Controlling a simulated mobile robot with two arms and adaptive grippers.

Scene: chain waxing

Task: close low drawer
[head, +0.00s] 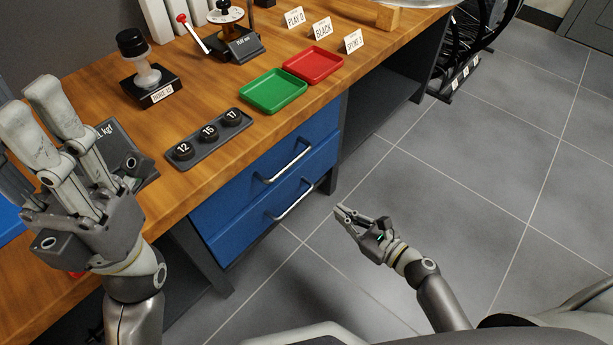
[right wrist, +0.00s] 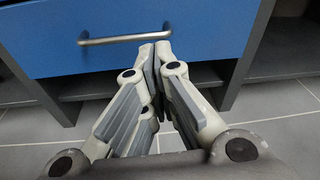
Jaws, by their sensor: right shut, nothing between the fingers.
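The low drawer (head: 251,228) is the lower of two blue drawers under the wooden bench. Its front looks about level with the upper drawer (head: 270,168); I see no clear gap. Its metal handle (head: 290,199) shows in the head view. My right gripper (head: 342,210) is shut and empty, to the right of the low drawer's handle. In the right wrist view its fingertips (right wrist: 154,50) are together before a blue drawer front (right wrist: 52,48), beside the right end of a handle (right wrist: 124,37). I cannot tell whether they touch it. My left gripper (head: 22,125) is raised over the bench, fingers spread, empty.
The bench top (head: 210,92) holds a green tray (head: 273,91), a red tray (head: 313,64), a dark tray of numbered sockets (head: 208,138) and a black-knobbed stand (head: 146,70). A bench leg (head: 203,255) stands left of the drawers.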

